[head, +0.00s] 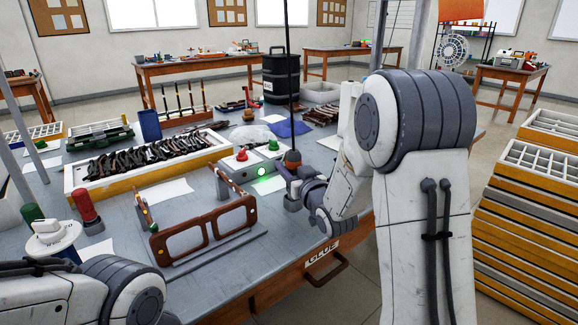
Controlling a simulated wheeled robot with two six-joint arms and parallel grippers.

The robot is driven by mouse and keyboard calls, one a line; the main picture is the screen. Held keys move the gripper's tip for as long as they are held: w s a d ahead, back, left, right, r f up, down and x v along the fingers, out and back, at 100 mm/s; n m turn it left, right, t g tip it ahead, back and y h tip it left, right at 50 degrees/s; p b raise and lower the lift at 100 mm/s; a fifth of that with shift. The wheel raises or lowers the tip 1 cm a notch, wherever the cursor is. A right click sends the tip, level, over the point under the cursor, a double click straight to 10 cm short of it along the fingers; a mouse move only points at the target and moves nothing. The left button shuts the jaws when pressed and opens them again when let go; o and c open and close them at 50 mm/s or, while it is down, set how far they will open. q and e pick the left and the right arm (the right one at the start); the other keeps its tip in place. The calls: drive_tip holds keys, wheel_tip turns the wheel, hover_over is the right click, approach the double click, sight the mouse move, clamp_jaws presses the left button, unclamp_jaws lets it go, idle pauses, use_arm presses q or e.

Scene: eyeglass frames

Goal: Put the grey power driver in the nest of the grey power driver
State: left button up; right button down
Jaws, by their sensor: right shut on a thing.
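My right gripper (306,178) is at the table's right front, beyond my right forearm. It is shut on a dark grey upright tool with an orange-brown band, which looks like the grey power driver (292,160). A black cord rises straight up from its top. The driver stands beside the grey control box. Its lower end is partly hidden by the gripper. A small grey piece (292,203) shows below; I cannot tell whether it is the nest or part of the gripper. My left arm enters at the lower left; its gripper is not in view.
The control box (232,170) has red and green buttons and a lit green lamp. Brown eyeglass frames (204,230) stand on a grey fixture at the front. A tray (78,182) of dark frames lies behind. Red and green bottles (87,208) stand at left.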

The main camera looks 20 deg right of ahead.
drive_tip(key=shift+f+b, duration=0.65)
idle(0.6)
drive_tip(key=shift+c, duration=1.6)
unclamp_jaws()
drive_tip(key=shift+s, duration=0.1)
drive_tip(key=s, duration=0.5)
drive_tip(key=shift+s+d, duration=0.3)
drive_tip(key=s+b, duration=0.1)
drive_tip(key=b, duration=0.1)
drive_tip(key=s+b, duration=0.1)
drive_tip(key=b, duration=0.2)
drive_tip(key=s+b, duration=0.1)
drive_tip(key=b, duration=0.2)
drive_tip(key=shift+s+f, duration=0.25)
drive_tip(key=shift+s, duration=0.05)
drive_tip(key=shift+s+d+r+b, duration=0.2)
drive_tip(key=shift+s+b, duration=0.3)
drive_tip(key=shift+b, duration=0.3)
